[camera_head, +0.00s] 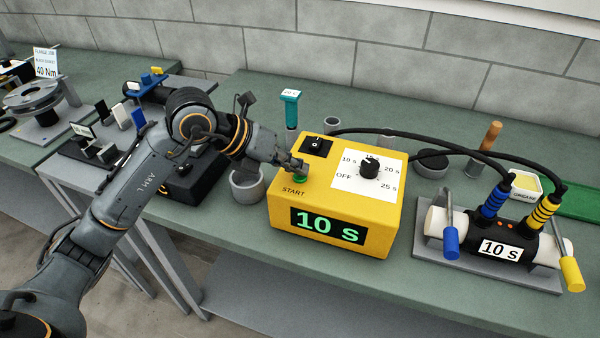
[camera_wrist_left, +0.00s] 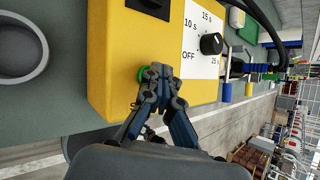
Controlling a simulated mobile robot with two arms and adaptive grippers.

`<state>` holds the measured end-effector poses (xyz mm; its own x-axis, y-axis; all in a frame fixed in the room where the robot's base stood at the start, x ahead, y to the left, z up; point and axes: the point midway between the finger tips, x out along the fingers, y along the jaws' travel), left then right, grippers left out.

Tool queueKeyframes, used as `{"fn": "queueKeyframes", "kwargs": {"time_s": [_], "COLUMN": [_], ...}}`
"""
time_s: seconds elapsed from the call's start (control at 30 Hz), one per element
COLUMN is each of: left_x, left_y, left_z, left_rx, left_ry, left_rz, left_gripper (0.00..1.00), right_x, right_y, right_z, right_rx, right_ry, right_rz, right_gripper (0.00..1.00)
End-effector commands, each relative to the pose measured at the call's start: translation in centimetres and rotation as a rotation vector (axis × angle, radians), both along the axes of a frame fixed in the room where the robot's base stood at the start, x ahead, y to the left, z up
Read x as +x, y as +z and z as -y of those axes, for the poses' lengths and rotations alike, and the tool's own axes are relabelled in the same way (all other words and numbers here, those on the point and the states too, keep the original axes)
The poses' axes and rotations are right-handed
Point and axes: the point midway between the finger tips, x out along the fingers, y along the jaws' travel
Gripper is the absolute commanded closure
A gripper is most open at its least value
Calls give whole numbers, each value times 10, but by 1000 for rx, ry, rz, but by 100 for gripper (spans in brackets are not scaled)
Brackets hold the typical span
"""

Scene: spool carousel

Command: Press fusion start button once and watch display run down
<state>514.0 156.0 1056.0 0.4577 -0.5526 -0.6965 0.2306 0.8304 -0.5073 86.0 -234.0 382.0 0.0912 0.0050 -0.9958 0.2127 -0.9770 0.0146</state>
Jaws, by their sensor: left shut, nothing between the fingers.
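The yellow fusion box (camera_head: 350,237) stands on the green bench, with a dark display (camera_head: 327,226) on its front reading "10 s" in green. The green start button (camera_head: 299,179) is on its top, next to the word START. My left gripper (camera_head: 297,168) is shut and empty, its fingertips at the button and partly covering it. In the left wrist view the fingertips (camera_wrist_left: 158,74) overlap the green button (camera_wrist_left: 143,74); I cannot tell whether they touch it. The dial (camera_head: 369,168) is on the white scale plate. My right gripper is not in view.
Black cables run from the box to a black fitting labelled "10 s" (camera_head: 500,247) on a white pipe, clamped at the right. A grey cup (camera_head: 247,185) stands left of the box. A teal-handled tool (camera_head: 290,108) and a black switch (camera_head: 317,146) are behind the button.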

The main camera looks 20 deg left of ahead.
Motion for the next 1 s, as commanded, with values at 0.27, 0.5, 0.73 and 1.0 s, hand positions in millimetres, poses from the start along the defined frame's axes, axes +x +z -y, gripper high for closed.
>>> {"fn": "queueKeyframes", "kwargs": {"time_s": [0.27,0.5,0.73,1.0], "left_x": [0,0,0,0], "left_y": [13,17,18,40], "left_z": [0,0,0,0], "left_rx": [2,1,0,1], "left_ry": [-1,0,0,1], "left_rz": [0,-1,0,1], "left_gripper": [100,100,100,100], "right_x": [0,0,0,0], "right_y": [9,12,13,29], "right_z": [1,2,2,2], "right_rx": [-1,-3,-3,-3], "right_ry": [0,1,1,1], "right_rz": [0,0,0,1], "right_gripper": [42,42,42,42]}}
